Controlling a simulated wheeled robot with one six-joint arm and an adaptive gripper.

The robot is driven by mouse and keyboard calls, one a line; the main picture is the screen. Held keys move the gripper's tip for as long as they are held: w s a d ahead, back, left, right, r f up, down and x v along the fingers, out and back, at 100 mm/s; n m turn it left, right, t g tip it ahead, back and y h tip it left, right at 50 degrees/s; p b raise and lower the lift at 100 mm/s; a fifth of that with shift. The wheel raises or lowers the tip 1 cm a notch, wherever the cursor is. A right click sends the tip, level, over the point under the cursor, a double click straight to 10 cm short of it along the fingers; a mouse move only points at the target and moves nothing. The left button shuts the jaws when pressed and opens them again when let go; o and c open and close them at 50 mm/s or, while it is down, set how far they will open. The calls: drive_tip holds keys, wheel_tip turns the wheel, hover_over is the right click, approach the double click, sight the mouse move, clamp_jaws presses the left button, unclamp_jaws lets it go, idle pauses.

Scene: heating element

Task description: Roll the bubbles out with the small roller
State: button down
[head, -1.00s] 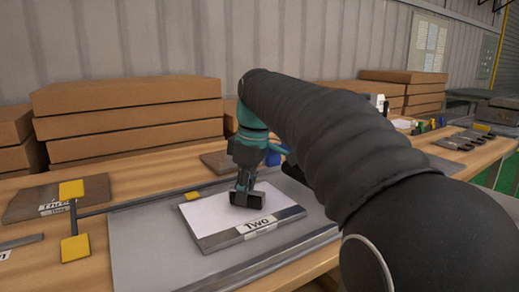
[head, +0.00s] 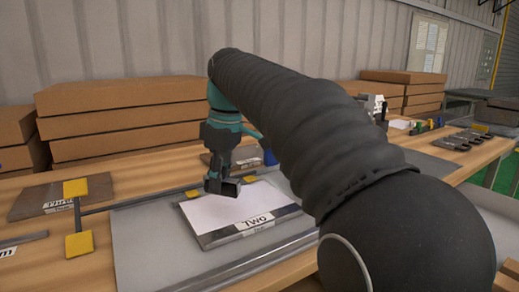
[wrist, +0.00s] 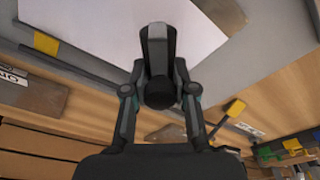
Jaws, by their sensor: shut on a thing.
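My gripper (head: 218,172) is shut on the small dark roller (head: 225,187). In the wrist view both fingers of my gripper (wrist: 159,84) close on the black roller (wrist: 157,48). The roller is at the far left edge of a white sheet (head: 238,211); I cannot tell if it touches. The sheet lies on a grey plate (head: 245,236) with a label reading "Two" (head: 257,219). In the wrist view the white sheet (wrist: 215,28) runs along the top. No bubbles can be made out.
The plate lies on a large grey board (head: 150,250). A bar with yellow ends (head: 77,215) and a brown plate (head: 40,198) lie to the left. Brown boxes (head: 130,115) are stacked behind. Small tools and coloured items (head: 425,125) lie at the far right.

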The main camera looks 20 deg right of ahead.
drive_tip(key=shift+r, duration=2)
